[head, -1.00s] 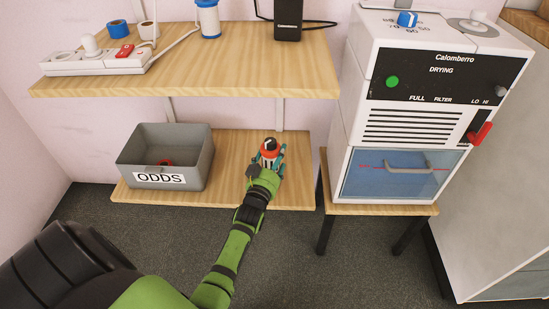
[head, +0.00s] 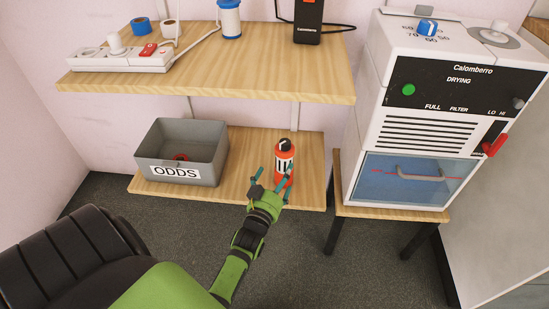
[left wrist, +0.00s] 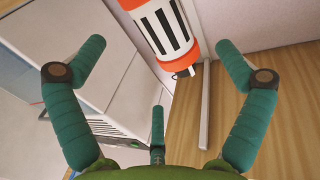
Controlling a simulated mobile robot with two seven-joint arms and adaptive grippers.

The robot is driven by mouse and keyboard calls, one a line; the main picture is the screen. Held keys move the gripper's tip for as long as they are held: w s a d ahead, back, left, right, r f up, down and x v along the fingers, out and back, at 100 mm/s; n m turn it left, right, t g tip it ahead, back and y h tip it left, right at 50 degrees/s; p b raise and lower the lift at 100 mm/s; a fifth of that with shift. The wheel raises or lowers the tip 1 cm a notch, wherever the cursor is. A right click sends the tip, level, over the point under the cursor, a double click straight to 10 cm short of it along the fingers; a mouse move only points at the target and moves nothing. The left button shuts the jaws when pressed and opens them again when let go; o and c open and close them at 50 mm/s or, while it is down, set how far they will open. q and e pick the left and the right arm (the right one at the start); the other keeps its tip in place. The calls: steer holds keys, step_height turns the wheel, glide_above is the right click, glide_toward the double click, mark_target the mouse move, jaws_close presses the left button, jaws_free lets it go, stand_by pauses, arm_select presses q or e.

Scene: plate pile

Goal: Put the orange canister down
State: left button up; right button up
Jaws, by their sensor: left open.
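The orange canister (head: 284,160), with a white striped label and a dark top, stands upright on the lower wooden shelf (head: 236,178), to the right of the grey box. My left gripper (head: 270,180) is open just in front of it, its teal fingers spread. In the left wrist view the canister (left wrist: 168,30) shows at the top, beyond and between the open fingers of the left gripper (left wrist: 160,70). No finger appears to touch it there. The right gripper is not in view.
A grey box (head: 182,150) marked ODDS stands on the lower shelf's left. An upper shelf (head: 210,75) holds a power strip (head: 120,58), tape rolls and a black device. A white drying machine (head: 440,110) stands close on the right. The shelf between box and canister is clear.

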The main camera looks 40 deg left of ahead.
arm_select(q)
steer(key=s+d+f+m+g+h, duration=0.2)
steer(key=s+d+f+g, duration=0.4)
steer(key=s, duration=0.5)
steer(key=s+d+f+m+g+h, duration=0.3)
steer(key=s+d+f+g, duration=0.4)
steer(key=s, duration=0.4)
steer(key=shift+s+d+f+g, duration=0.15)
steer(key=shift+s+d+g, duration=0.25)
steer(key=shift+g, duration=0.2)
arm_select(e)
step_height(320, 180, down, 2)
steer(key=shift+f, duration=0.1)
arm_select(q)
steer(key=shift+p, duration=1.4)
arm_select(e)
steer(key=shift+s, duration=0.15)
arm_select(q)
steer(key=s+a+g+p, duration=0.1)
steer(key=s+a+p, duration=0.2)
steer(key=s+p, duration=1.5)
steer(key=p, duration=0.5)
steer(key=shift+f+m+g, duration=0.25)
steer(key=shift+m+g, duration=0.15)
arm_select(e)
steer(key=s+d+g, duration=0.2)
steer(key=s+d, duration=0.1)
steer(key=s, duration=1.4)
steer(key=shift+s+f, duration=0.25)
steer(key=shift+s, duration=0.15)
